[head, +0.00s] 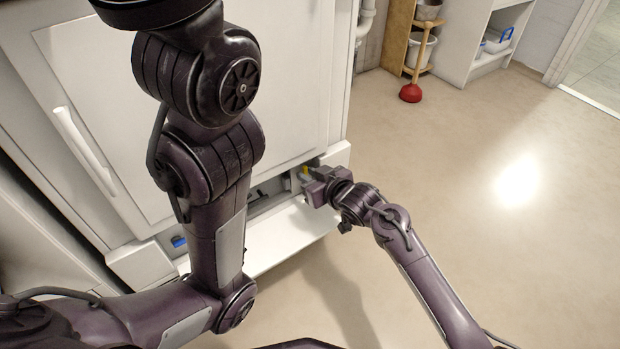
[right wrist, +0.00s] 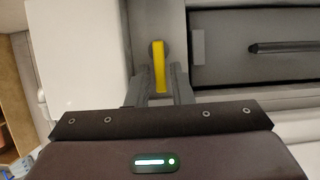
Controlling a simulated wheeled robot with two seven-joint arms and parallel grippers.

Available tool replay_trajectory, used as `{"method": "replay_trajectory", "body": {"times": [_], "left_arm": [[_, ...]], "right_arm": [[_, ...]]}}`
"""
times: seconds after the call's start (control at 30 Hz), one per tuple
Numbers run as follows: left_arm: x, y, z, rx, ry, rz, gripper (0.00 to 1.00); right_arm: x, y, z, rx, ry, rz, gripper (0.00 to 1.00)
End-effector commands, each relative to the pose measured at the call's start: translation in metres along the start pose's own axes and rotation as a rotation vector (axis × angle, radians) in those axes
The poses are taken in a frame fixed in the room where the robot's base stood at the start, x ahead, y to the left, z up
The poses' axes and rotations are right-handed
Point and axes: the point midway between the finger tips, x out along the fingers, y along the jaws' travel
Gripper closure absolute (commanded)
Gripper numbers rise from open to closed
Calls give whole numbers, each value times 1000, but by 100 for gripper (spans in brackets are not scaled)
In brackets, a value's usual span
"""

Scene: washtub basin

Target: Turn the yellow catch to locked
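The yellow catch (right wrist: 159,66) is a narrow bar on a round grey pivot, set on a grey panel. In the right wrist view it runs up and down the picture. In the head view only a small yellow bit of the catch (head: 305,170) shows, low on the front of the white cabinet. My right gripper (right wrist: 160,80) is open, with one finger on each side of the bar and slim gaps visible. It also shows in the head view (head: 308,183), at the catch. My left arm rises across the head view; its gripper is outside the picture.
A lowered white flap (head: 285,235) juts out below the recess. A dark drawer front with a black handle (right wrist: 280,47) lies beside the catch. A blue item (head: 179,241) sits at the recess's left end. A red plunger (head: 410,93) stands far off; the floor at right is clear.

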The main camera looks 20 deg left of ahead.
Motion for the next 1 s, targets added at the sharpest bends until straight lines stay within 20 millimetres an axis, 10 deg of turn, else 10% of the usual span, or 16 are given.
{"method": "replay_trajectory", "body": {"times": [0.3, 1.0], "left_arm": [[0, 0, 0, 0, 0, 1, 67], [31, -3, 6, -1, 5, 2, 67]], "right_arm": [[0, 0, 0, 0, 0, 0, 100], [-2, -10, -2, -233, -2, 95, 100]]}}
